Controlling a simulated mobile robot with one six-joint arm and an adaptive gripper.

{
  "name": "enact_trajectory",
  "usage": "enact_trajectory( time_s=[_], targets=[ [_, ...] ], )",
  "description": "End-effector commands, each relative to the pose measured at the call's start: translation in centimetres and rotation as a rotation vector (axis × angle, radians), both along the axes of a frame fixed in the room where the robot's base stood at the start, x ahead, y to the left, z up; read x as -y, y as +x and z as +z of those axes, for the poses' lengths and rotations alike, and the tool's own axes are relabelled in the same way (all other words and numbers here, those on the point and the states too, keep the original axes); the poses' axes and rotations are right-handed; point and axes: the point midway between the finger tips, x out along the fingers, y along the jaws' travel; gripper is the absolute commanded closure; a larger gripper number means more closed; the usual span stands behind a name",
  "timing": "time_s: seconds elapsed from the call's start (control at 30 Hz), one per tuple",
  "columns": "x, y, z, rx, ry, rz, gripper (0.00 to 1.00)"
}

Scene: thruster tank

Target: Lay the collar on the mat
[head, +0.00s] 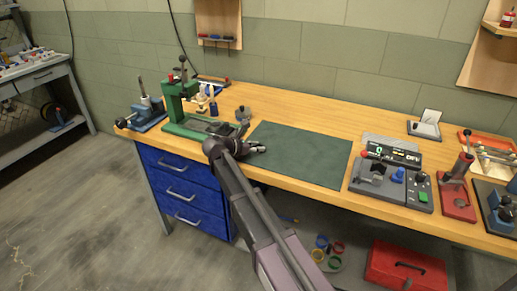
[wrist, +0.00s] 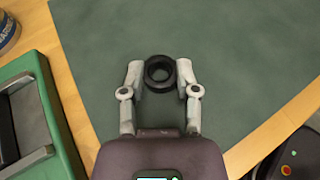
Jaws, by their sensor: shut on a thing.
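The collar (wrist: 160,87) is a small black ring in the wrist view, seen from above with its hole showing. My gripper (wrist: 160,75) is shut on it, one light grey finger on each side. The mat (wrist: 215,30) is a dark green sheet behind the collar in the wrist view. In the head view the mat (head: 305,155) lies on the bench, and my gripper (head: 262,148) is over its left part. The collar cannot be made out there. I cannot tell whether the collar touches the mat or hangs just above it.
A green press (head: 178,105) stands left of the mat, its base close to my gripper. A grey control box (head: 385,180) with a lit display stands to the right. The wooden bench (head: 290,98) has bare strips around the mat. The rest of the mat is clear.

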Motion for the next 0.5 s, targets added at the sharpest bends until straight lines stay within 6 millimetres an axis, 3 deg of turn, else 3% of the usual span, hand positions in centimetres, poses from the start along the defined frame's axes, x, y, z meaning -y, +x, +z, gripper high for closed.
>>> enact_trajectory(
  time_s=[0.27, 0.3, 0.4, 0.5],
  targets=[
    [0.00, 0.00, -0.38, 0.000, 0.000, 0.000, 0.92],
    [0.00, 0.00, -0.38, 0.000, 0.000, 0.000, 0.56],
    [0.01, 0.01, -0.29, 0.000, 0.000, 0.000, 0.27],
    [0.02, 0.01, -0.29, 0.000, 0.000, 0.000, 0.25]
  ],
)
